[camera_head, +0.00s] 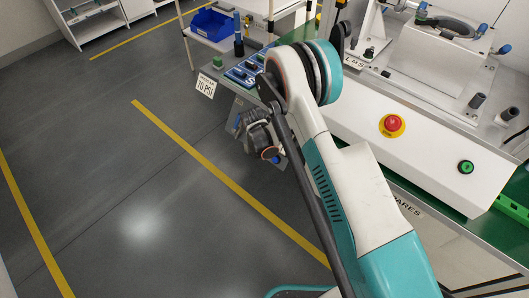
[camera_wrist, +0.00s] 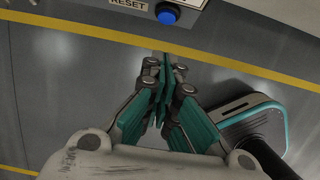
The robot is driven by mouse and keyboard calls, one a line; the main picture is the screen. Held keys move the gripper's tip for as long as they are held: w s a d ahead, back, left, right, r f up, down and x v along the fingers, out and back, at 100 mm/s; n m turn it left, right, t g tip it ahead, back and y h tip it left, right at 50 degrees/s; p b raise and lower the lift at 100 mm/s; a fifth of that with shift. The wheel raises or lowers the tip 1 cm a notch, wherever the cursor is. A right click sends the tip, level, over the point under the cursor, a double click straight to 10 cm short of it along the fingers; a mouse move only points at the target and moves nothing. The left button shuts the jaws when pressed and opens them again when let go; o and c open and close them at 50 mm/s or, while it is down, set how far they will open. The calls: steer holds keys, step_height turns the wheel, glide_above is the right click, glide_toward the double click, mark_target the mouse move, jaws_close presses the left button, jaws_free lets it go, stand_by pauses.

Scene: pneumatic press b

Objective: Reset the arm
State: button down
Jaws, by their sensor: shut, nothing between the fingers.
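My gripper (camera_wrist: 166,82) shows in the wrist view with its teal fingers together and nothing between them. It hangs over the grey floor, apart from any object. In the head view my arm reaches up from the bottom and bends down at its elbow, beside the left end of the workstation. My fingertips are not clear there, small and partly hidden by the arm. A panel (camera_wrist: 190,4) labelled RESET, with a blue button (camera_wrist: 168,14), is at the top of the wrist view, beyond my fingertips.
The workstation's white front panel (camera_head: 360,112) carries a red button (camera_head: 393,125) and a green button (camera_head: 466,167). A press fixture (camera_head: 435,65) stands behind. A 70 PSI label (camera_head: 206,85) and a blue bin (camera_head: 212,22) are near the left end. Open floor (camera_head: 120,170) with yellow lines lies left.

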stand_by(0.5)
steer(key=d+r+m+t, duration=0.1)
steer(key=d+r+m, duration=0.2)
steer(key=r, duration=0.6)
steer(key=s+d+r+m+y, duration=0.1)
steer(key=d+r+m, duration=0.2)
steer(key=r, duration=0.6)
steer(key=d+r+m+t, duration=0.1)
steer(key=d+r+m, duration=0.2)
steer(key=r, duration=0.7)
steer(key=s+d+r+m, duration=0.3)
steer(key=s+r+m, duration=0.1)
steer(key=r, duration=0.2)
steer(key=s+d+r+m, duration=0.3)
steer(key=s+d+r, duration=0.1)
steer(key=s+r, duration=0.15)
steer(key=s+d+r+m+t, duration=0.1)
steer(key=s+d+r+m, duration=0.1)
steer(key=s+m, duration=0.4)
steer(key=s+d+r+m+t, duration=0.2)
steer(key=s+d+m, duration=0.3)
steer(key=s, duration=0.8)
steer(key=shift+s+r+m+y, duration=0.2)
steer(key=shift+r+m+y, duration=0.1)
steer(key=shift+r+m, duration=0.5)
steer(key=shift+d, duration=0.1)
